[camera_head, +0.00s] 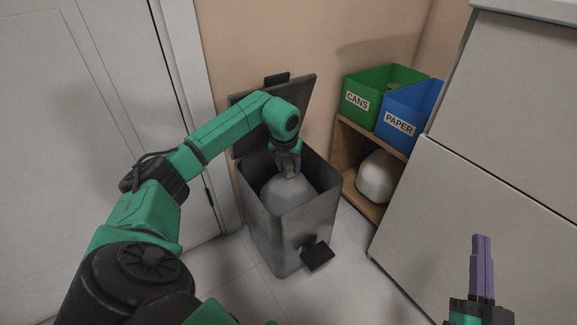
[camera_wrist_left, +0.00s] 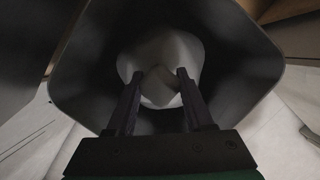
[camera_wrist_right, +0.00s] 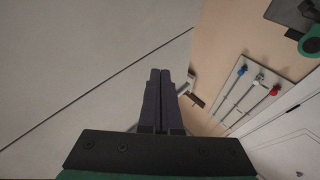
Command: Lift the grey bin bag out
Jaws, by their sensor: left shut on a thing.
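The grey bin bag (camera_head: 287,194) sits inside the dark grey pedal bin (camera_head: 300,238), whose lid (camera_head: 305,98) stands open at the back. My left gripper (camera_head: 289,174) reaches down into the bin's mouth and is shut on the top of the bag. In the left wrist view the bag (camera_wrist_left: 162,55) lies between and beyond the two fingers (camera_wrist_left: 158,75), with the bin's walls around it. My right gripper (camera_head: 481,240) is at the lower right of the head view, away from the bin. In the right wrist view its fingers (camera_wrist_right: 158,75) are together and hold nothing.
A wooden shelf (camera_head: 350,158) right of the bin carries a green CANS box (camera_head: 357,103) and a blue PAPER box (camera_head: 398,125), with a white rounded object (camera_head: 376,178) below. A pale cabinet (camera_head: 480,200) fills the right. A white door (camera_head: 90,120) is at left.

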